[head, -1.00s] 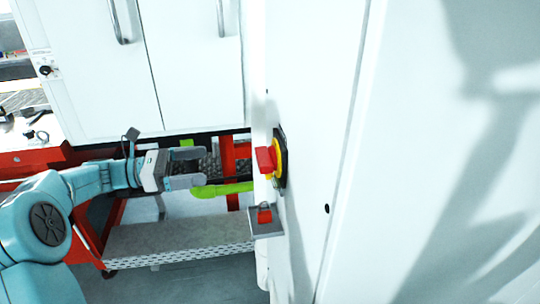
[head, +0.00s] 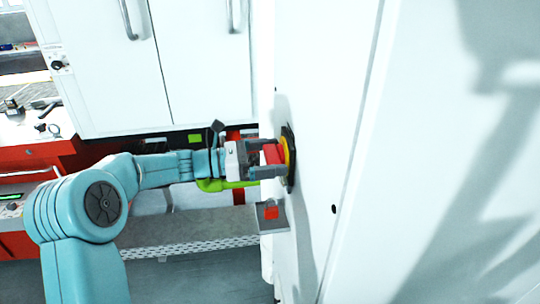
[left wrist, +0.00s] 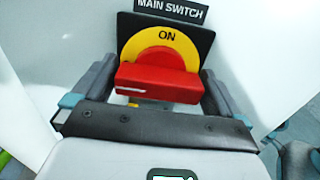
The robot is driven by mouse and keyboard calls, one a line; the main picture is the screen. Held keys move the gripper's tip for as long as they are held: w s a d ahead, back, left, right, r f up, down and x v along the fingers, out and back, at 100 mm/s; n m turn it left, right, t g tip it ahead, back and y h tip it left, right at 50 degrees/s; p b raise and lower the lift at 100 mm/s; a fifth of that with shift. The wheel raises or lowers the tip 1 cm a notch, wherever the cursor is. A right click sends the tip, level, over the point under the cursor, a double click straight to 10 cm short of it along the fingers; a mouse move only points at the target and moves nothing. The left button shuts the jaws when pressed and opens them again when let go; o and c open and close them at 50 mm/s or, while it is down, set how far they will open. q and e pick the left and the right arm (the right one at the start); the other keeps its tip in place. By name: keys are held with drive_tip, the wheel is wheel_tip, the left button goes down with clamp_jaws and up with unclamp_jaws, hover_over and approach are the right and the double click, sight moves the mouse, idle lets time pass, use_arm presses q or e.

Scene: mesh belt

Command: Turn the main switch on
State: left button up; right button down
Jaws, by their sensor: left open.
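The main switch is on the white cabinet wall, with a red handle (head: 274,153) on a yellow disc (head: 287,152) and black plate. In the left wrist view the sign "MAIN SWITCH" (left wrist: 172,8) sits above, and "ON" is on the disc (left wrist: 166,37) above the handle (left wrist: 160,82). The handle lies crosswise there, with a white mark at its left end. My left gripper (head: 266,158) is open, its fingers on either side of the handle. Whether they touch it I cannot tell. My right gripper is not in view.
A small grey bracket with a red block (head: 271,213) juts out just below the switch. White cabinet doors (head: 145,60) stand behind my left arm. A red bench (head: 30,157) with tools is at the left.

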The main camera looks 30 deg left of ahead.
use_arm(q)
drive_tip(key=c, duration=0.7)
drive_tip(key=shift+f+m+b, duration=0.2)
drive_tip(key=shift+m+b, duration=0.4)
drive_tip(key=shift+b, duration=0.3)
drive_tip(key=m+b, duration=1.1)
drive_tip(key=b, duration=0.1)
drive_tip(key=shift+s+f+b, duration=0.1)
drive_tip(key=shift+f+b, duration=0.05)
drive_tip(key=shift+b, duration=0.25)
drive_tip(key=m+b, duration=0.2)
drive_tip(key=m, duration=0.1)
drive_tip(key=shift+m+b, duration=0.3)
drive_tip(key=shift+b, duration=0.05)
drive_tip(key=shift+d+r+m+b, duration=0.1)
drive_tip(key=shift+r+m+b, duration=0.1)
drive_tip(key=shift+m+b, duration=0.7)
drive_tip(key=shift+m, duration=0.3)
